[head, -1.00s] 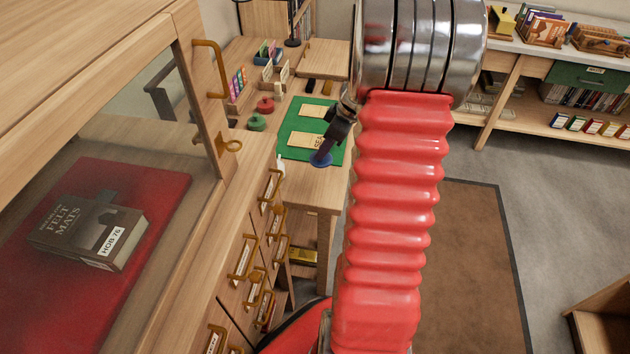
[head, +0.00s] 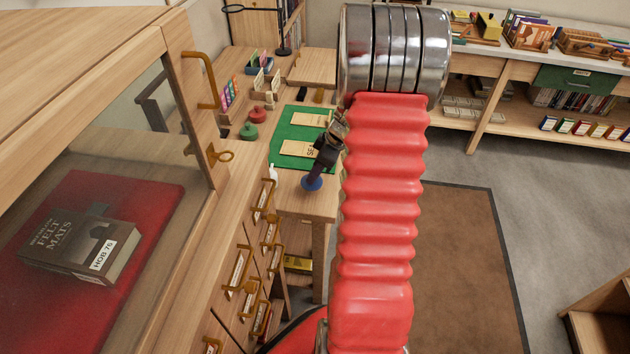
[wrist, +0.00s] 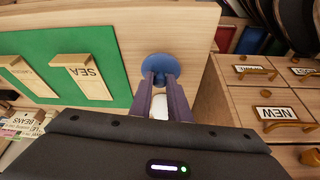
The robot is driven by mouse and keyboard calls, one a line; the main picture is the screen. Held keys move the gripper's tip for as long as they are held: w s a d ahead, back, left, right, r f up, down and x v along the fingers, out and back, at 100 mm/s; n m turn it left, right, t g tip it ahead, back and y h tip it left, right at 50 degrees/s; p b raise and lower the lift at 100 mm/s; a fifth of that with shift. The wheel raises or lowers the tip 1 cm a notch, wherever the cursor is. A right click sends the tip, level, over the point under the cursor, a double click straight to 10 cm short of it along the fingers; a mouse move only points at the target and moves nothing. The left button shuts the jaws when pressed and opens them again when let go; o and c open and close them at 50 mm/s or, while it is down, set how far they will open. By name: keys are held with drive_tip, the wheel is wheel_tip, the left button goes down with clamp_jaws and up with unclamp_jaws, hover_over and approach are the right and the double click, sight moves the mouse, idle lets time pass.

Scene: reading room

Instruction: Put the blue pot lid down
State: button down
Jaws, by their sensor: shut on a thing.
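The blue pot lid (head: 311,183) is a small round disc at the tip of my gripper (head: 316,172), over the front part of the wooden desk. In the wrist view my gripper (wrist: 163,84) is shut on the blue lid (wrist: 160,66), which lies between the two purple fingertips. The lid is near the edge of the green mat (wrist: 75,50), over bare wood. I cannot tell whether it touches the desk. A red lid (head: 257,113) and a green lid (head: 249,132) stand on the desk, left of the green mat.
Wooden plates marked with words lie on the green mat (head: 282,152). Card holders and a lamp (head: 283,50) stand further back. A cabinet with a glass door (head: 120,150) and drawers with yellow handles (head: 262,214) are at the left. Bare desk (head: 300,203) lies around the lid.

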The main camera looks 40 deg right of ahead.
drive_tip(key=shift+f, duration=1.8)
drive_tip(key=c, duration=1.7)
unclamp_jaws()
drive_tip(key=shift+f, duration=0.1)
drive_tip(key=shift+o, duration=0.2)
drive_tip(key=v, duration=1.2)
